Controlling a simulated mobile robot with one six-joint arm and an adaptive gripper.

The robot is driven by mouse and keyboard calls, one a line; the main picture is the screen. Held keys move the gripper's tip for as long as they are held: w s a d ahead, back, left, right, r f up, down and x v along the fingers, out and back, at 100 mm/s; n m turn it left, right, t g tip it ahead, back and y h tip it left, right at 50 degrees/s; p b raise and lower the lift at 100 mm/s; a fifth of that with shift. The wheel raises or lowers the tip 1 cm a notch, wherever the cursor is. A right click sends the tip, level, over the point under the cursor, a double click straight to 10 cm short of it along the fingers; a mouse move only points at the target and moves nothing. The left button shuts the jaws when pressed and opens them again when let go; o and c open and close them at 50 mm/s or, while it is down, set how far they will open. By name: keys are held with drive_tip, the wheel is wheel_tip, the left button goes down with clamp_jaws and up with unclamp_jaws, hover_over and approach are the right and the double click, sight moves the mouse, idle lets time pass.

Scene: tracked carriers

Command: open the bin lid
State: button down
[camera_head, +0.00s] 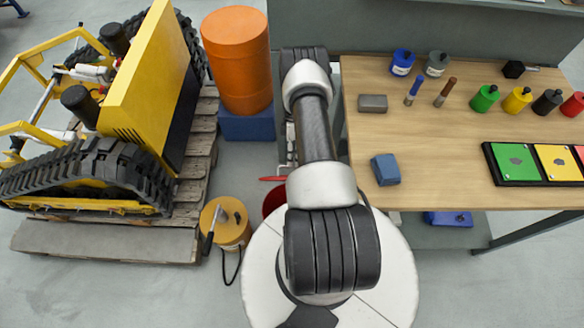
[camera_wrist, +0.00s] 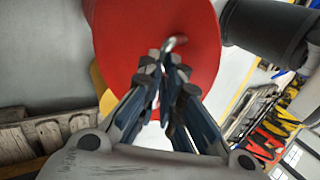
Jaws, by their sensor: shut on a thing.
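A red round bin lid (camera_wrist: 125,35) fills the upper middle of the wrist view. A thin curved metal handle (camera_wrist: 178,40) stands out from its face. My gripper (camera_wrist: 165,65) is shut on the handle, with the fingertips close to the lid's face. In the head view the red bin (camera_head: 272,202) shows only in part, left of my arm. A thin red edge (camera_head: 271,178) shows just above it. My arm hides my gripper and most of the bin there, so I cannot tell how far the lid is tilted.
An orange drum (camera_head: 237,65) stands on a blue block behind the bin. A yellow can (camera_head: 228,222) with a black cable is on the floor to the left. A tracked machine (camera_head: 150,75) rests on a pallet (camera_head: 200,160). A wooden workbench (camera_head: 440,150) stands at the right.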

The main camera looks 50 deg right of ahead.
drive_tip(key=shift+w+d+f+b, duration=0.2)
drive_tip(key=shift+w+d+f, duration=0.2)
drive_tip(key=shift+d+f, duration=0.25)
drive_tip(key=shift+w+d+f+b, duration=0.2)
drive_tip(key=shift+w+d+f, duration=0.15)
drive_tip(key=shift+d+f, duration=0.25)
drive_tip(key=shift+a, duration=0.1)
drive_tip(key=c, duration=2.2)
unclamp_jaws()
drive_tip(key=shift+c, duration=0.2)
drive_tip(key=o, duration=0.9)
drive_tip(key=shift+w+f, duration=0.1)
drive_tip(key=shift+w, duration=0.1)
drive_tip(key=shift+w+d+r, duration=0.1)
drive_tip(key=shift+d+r, duration=0.1)
drive_tip(key=shift+c, duration=0.4)
